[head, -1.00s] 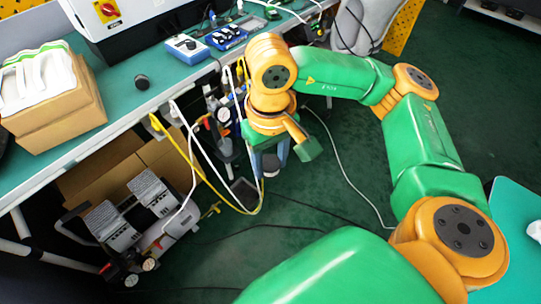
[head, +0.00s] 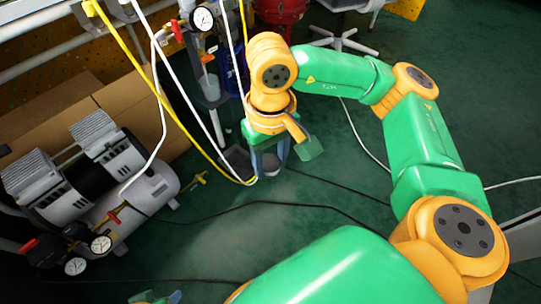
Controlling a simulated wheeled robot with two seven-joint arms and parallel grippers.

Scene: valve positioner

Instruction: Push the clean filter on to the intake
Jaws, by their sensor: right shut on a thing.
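My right gripper (head: 269,168) points down above the green floor, right of the compressor and apart from it. It is shut on a small dark thing (head: 270,164), mostly hidden between the fingers, which I take to be the clean filter. The compressor (head: 95,185) stands at the left, with two ribbed grey heads, a silver tank and gauges. I cannot make out its intake clearly; a small dark part (head: 5,150) shows at the left edge. A sliver of what looks like my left gripper (head: 155,298) shows at the bottom edge, its jaws unclear.
Yellow and white hoses (head: 160,85) hang between the compressor and my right gripper. A gauge (head: 202,19) and filter stand are behind them. Cardboard boxes (head: 60,115) stand behind the compressor. Dark cables (head: 270,203) cross the floor, which is otherwise open in front.

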